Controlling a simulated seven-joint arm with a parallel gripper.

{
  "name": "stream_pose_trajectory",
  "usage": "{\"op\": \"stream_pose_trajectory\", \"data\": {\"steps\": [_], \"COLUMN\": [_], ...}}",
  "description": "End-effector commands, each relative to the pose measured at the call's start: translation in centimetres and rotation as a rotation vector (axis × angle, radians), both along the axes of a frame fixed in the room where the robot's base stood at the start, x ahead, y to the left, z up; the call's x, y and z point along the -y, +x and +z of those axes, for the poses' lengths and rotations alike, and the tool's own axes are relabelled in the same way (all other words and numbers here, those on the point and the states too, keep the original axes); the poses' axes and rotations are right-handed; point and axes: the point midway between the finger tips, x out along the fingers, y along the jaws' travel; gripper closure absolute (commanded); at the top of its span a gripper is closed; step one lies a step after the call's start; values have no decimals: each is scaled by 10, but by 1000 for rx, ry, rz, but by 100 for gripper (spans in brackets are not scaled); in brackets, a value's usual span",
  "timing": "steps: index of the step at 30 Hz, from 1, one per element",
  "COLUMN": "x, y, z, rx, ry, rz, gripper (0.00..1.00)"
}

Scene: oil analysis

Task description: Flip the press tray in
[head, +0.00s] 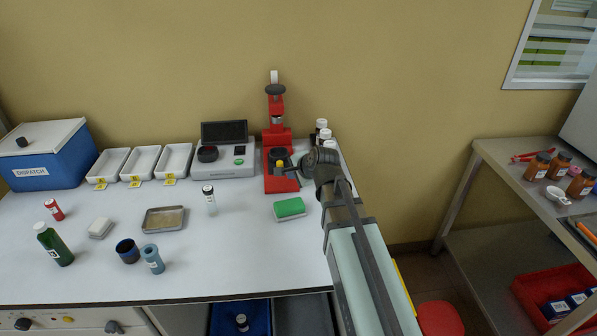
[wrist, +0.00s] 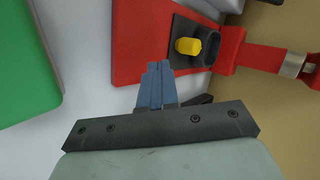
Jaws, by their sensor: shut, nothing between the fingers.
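The red press (head: 277,135) stands at the back right of the white bench, against the wall. Its dark press tray (head: 291,167) is low at the front of the press and has a yellow knob (head: 280,164). In the wrist view the tray (wrist: 184,28) lies on the red base (wrist: 136,45), with the yellow knob (wrist: 187,46) standing up from it. My gripper (wrist: 159,68) is shut and empty, its blue-grey fingertips at the edge of the red base, below and left of the knob. Whether the fingertips touch the base, I cannot tell. In the head view my wrist hides the fingers.
A green-topped block (head: 289,208) lies in front of the press and shows in the wrist view (wrist: 22,60). A grey instrument (head: 225,163) stands left of the press. White-capped bottles (head: 322,130) stand behind my wrist.

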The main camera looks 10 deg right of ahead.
Motion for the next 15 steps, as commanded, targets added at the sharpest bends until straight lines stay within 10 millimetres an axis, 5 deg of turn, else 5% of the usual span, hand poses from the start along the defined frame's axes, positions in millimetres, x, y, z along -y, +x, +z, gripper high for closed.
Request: {"op": "stream_pose_trajectory", "data": {"steps": [6,15], "x": [-13,-18], "y": [28,38], "z": [-3,-3], "rx": [1,1], "ry": [1,0], "rz": [1,0], "gripper": [100,100]}}
